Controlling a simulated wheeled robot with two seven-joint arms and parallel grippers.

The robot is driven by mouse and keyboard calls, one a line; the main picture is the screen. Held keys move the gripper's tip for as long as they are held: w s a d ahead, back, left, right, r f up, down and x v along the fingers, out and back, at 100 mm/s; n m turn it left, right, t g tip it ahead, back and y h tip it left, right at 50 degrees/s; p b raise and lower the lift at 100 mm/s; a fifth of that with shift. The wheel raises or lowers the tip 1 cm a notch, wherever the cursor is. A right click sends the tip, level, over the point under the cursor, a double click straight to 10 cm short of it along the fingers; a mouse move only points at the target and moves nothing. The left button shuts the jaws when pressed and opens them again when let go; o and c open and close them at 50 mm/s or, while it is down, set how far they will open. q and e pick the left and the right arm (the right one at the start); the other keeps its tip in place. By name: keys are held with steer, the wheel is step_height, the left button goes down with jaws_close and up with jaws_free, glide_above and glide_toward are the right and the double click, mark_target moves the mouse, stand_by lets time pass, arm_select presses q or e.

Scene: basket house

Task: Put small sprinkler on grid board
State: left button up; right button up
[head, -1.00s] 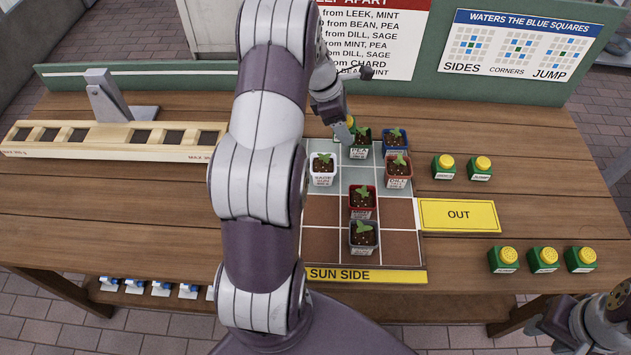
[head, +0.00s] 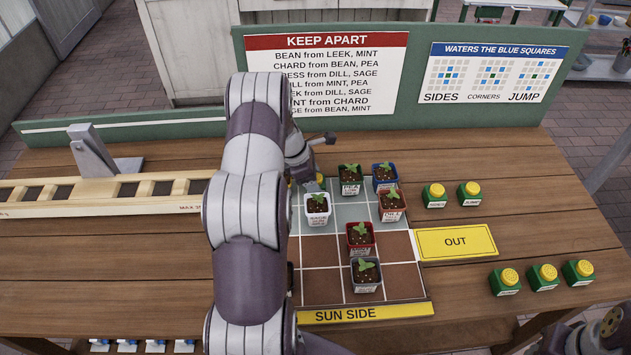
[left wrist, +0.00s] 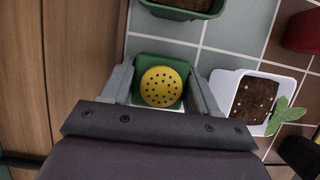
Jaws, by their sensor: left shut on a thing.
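The small sprinkler, a green block with a yellow dotted round top, shows in the left wrist view (left wrist: 162,86) between the fingers of my left gripper (left wrist: 160,92), which is shut on it. In the head view my arm hides most of the sprinkler (head: 320,181) and the left gripper (head: 308,175). I cannot tell whether its base touches the board. My right arm shows only partly at the bottom right; its fingertips are hidden.
The white sage pot (head: 318,217) and the green pea pot (head: 350,188) stand on neighbouring squares. Several other pots stand on the board. More green and yellow sprinklers (head: 435,195) stand to the right, around the yellow OUT card (head: 455,242). A wooden rack (head: 90,205) lies at left.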

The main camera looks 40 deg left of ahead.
arm_select(q)
steer(key=shift+f, duration=0.15)
steer(key=o, duration=1.1)
steer(key=shift+r, duration=0.2)
